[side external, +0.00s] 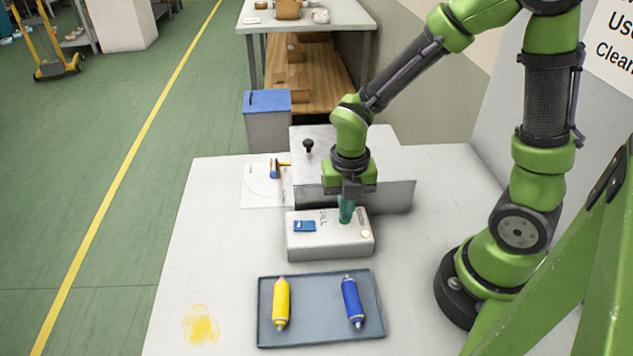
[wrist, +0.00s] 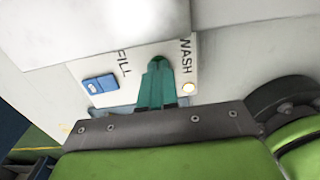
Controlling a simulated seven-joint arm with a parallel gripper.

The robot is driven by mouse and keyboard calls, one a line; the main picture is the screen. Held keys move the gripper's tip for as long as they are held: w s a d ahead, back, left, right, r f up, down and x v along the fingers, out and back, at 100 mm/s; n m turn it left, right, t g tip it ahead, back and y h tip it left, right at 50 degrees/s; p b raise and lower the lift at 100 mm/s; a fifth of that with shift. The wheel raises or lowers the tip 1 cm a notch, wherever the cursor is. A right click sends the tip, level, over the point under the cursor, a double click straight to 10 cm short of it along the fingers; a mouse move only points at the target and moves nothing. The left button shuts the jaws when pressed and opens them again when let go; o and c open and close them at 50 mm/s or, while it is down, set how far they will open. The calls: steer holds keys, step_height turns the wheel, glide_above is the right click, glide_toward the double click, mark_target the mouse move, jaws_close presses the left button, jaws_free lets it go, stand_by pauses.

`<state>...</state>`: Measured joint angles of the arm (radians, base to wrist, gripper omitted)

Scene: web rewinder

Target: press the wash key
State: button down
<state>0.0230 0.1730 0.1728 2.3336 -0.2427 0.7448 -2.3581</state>
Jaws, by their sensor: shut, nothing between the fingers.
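The control box (side external: 305,246) is a pale box on the table with FILL and WASH lettering on top. A blue rocker key (side external: 304,226) lies beside FILL; it also shows in the wrist view (wrist: 100,84). WASH (wrist: 185,55) is printed to the right. My gripper (side external: 346,218) points down over the box between the FILL and WASH lettering. Its teal fingers (wrist: 156,82) are together and empty. No separate key shows beside WASH; the fingers cover the spot left of it. I cannot tell whether the tips touch the box.
A small round cream light or button (side external: 365,233) sits at the box's front right corner. A grey machine housing (side external: 398,194) stands close behind the box. In front, a blue-grey tray (side external: 317,310) holds a yellow tube (side external: 281,303) and a blue tube (side external: 352,302). The table's left side is mostly clear.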

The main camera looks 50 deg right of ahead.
step_height(320, 180, up, 13)
steer(key=shift+w, duration=0.25)
stand_by(0.6)
steer(key=s+r+m+t+y, duration=0.1)
steer(key=s+r+m+t, duration=0.1)
steer(key=m, duration=1.3)
steer(key=s+r+m+t+y, duration=0.1)
steer(key=s+r+m+t, duration=0.2)
steer(key=m, duration=1.3)
steer(key=shift+d+r+t, duration=0.35)
steer(key=shift+r+t, duration=0.2)
steer(key=shift+t, duration=0.55)
